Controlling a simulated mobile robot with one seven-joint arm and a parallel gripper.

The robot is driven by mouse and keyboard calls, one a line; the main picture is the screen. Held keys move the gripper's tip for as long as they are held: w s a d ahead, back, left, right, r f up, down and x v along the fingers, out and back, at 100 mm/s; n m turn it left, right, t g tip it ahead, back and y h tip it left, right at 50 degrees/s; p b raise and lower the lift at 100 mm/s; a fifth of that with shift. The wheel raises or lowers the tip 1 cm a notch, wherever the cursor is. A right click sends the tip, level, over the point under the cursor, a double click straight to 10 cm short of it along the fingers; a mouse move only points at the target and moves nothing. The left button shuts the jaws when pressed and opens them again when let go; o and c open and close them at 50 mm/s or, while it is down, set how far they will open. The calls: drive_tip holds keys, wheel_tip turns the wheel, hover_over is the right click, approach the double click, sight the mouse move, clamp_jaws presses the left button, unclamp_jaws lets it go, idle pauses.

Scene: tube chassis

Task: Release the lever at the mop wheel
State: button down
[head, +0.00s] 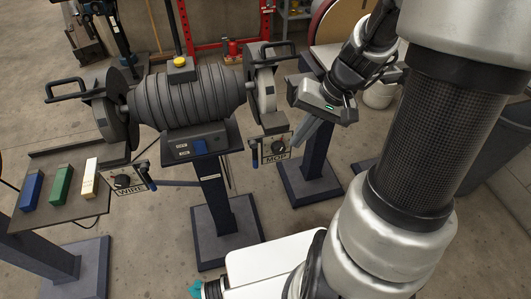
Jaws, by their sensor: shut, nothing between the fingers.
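The mop wheel (266,90) is the right-hand wheel of a grey bench grinder, under a dark guard. Below it hangs a control box labelled MOP (275,158) with a dark round knob.
The grinder motor (185,97) stands on a pedestal, with a wire wheel (112,120) and a WIRE box (128,181) at left. A tray (85,222) holds blue, green and cream bars. Another pedestal (312,170) stands behind my gripper. A red frame (215,47) is behind.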

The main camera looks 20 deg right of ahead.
sight(255, 157)
drive_tip(key=shift+w+a+f+b, duration=0.3)
drive_tip(key=shift+w+a+f, duration=0.2)
drive_tip(key=shift+a+f, duration=0.9)
drive_tip(key=shift+w+a+f+b, duration=0.4)
drive_tip(key=shift+a+f, duration=0.6)
drive_tip(key=shift+f, duration=0.7)
drive_tip(key=shift+w+a+f+b, duration=0.25)
drive_tip(key=shift+w+a+f, duration=0.3)
drive_tip(key=shift+a+f, duration=0.85)
drive_tip(key=shift+d+f+b, duration=0.2)
drive_tip(key=shift+f+b, duration=0.15)
drive_tip(key=shift+b, duration=0.2)
